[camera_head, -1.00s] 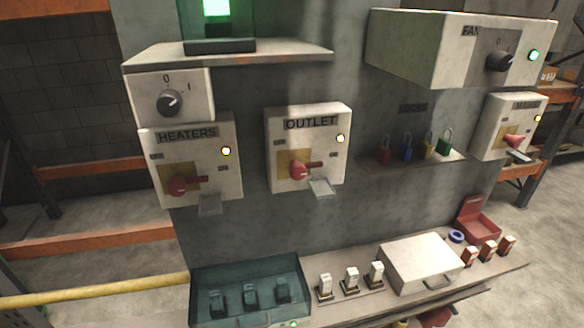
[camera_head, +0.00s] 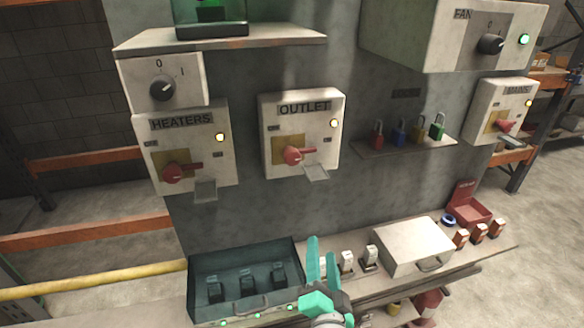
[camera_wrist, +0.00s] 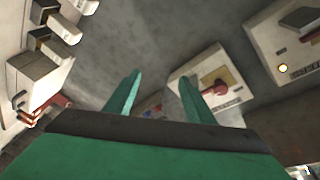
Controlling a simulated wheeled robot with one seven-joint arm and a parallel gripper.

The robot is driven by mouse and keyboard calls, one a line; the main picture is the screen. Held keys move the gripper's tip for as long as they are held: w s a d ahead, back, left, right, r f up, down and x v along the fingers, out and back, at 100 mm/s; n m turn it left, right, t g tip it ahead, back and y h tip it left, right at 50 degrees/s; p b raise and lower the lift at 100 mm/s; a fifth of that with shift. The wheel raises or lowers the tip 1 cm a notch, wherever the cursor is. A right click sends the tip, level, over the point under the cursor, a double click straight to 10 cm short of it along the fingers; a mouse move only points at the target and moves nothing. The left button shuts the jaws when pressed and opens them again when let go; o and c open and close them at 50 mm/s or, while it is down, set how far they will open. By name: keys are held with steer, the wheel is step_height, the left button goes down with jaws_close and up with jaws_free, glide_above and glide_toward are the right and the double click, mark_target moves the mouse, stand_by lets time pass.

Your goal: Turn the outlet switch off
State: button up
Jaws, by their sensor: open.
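The outlet box (camera_head: 302,135) is a pale panel labelled OUTLET on the grey wall. Its red rotary switch (camera_head: 294,155) sits on a yellow plate with the handle pointing right, and a yellowish lamp (camera_head: 334,123) glows at its upper right. A grey metal flap (camera_head: 316,172) hangs below the switch. My gripper (camera_head: 322,262), with teal fingers, is open and empty, below the outlet box and in front of the bench. In the wrist view the open fingers (camera_wrist: 158,97) point toward the wall, and a box with a red switch (camera_wrist: 214,88) appears beyond them, tilted.
The heaters box (camera_head: 185,150) is left of the outlet. A shelf with several padlocks (camera_head: 405,146) and the mains box (camera_head: 500,112) are right. Below are a teal open case (camera_head: 247,280), a white case (camera_head: 412,246) and small upright switches (camera_head: 347,262) on the bench.

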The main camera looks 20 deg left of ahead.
step_height(320, 180, up, 9)
steer(key=w+a+n+y, duration=0.1)
steer(key=w+a+y, duration=0.2)
steer(key=n+g+y, duration=0.1)
steer(key=n+g, duration=0.1)
glide_toward(293, 160)
steer(key=w, duration=0.1)
steer(key=x, duration=0.8)
steer(key=shift+w+a, duration=0.1)
steer(key=shift+a, duration=0.35)
steer(key=shift+x, duration=0.8)
steer(key=shift+d+f, duration=0.1)
steer(key=c, duration=1.1)
